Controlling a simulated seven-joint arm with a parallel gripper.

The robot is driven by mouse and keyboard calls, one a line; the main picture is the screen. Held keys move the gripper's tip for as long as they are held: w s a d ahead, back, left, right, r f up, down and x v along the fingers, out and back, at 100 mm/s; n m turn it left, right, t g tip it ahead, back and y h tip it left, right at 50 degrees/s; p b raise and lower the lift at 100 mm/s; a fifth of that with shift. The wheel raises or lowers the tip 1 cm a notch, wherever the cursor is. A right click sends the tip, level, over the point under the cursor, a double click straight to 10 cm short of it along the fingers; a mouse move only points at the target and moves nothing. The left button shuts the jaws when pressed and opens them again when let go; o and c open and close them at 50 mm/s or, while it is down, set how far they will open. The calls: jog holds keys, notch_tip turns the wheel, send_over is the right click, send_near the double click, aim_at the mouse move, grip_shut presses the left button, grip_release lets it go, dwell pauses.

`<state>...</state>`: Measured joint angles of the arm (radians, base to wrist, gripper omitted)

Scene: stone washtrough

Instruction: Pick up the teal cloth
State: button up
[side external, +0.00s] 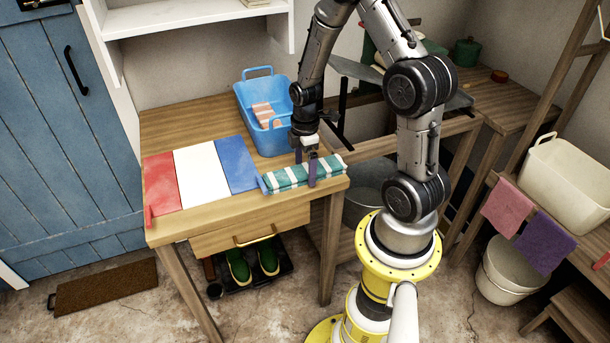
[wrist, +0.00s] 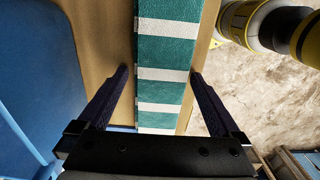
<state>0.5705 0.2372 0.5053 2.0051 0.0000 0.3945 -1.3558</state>
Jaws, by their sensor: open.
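The teal cloth (side external: 290,176) with white stripes lies folded in a long strip near the right front corner of the wooden table. In the wrist view the cloth (wrist: 166,52) runs lengthwise between the two fingers. My gripper (side external: 305,170) is open, with one finger on each side of the cloth. In the wrist view a gap shows between each fingertip of my gripper (wrist: 160,72) and the cloth's edges. The end of the cloth nearest the palm is hidden by the gripper body.
A blue tub (side external: 243,108) holding a striped orange cloth (side external: 265,114) stands behind the gripper. Red, white and blue panels (side external: 202,170) lie on the table (side external: 175,125) to the left. The table's edge (wrist: 206,40) is close to the cloth's right side in the wrist view.

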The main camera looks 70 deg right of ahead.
jog(key=shift+c, duration=0.3)
jog(key=c, duration=1.1)
